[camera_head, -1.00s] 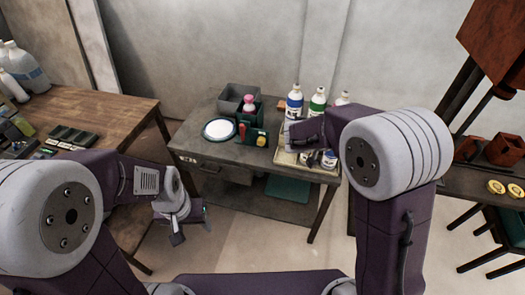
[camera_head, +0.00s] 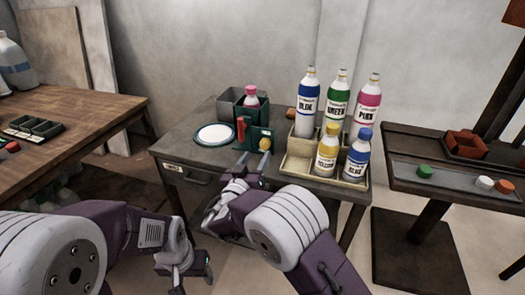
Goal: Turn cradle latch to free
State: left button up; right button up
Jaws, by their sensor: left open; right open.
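A dark green cradle (camera_head: 262,132) stands on the grey table and holds a bottle with a pink cap (camera_head: 251,95). A red upright handle (camera_head: 241,130) is at its left front, and a yellow knob (camera_head: 265,144) is on its front face. I cannot tell which of these is the latch. My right gripper (camera_head: 253,160) is open, its two fingers pointing at the cradle's front just below the knob. I see no clear grip on anything. My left gripper (camera_head: 194,284) is open and empty, low in front of the table.
A white round plate (camera_head: 214,134) lies left of the cradle, with a grey bin (camera_head: 230,103) behind. A beige tray (camera_head: 298,165) with several labelled bottles stands close on the right. A side table with colored caps (camera_head: 425,171) is at the far right.

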aim_at(264, 145)
jog(key=x, duration=0.6)
jog(key=shift+w+d, duration=0.15)
jog(key=shift+w, duration=0.15)
grip_shut()
jog(key=shift+b, duration=0.3)
jog(key=shift+f, duration=0.1)
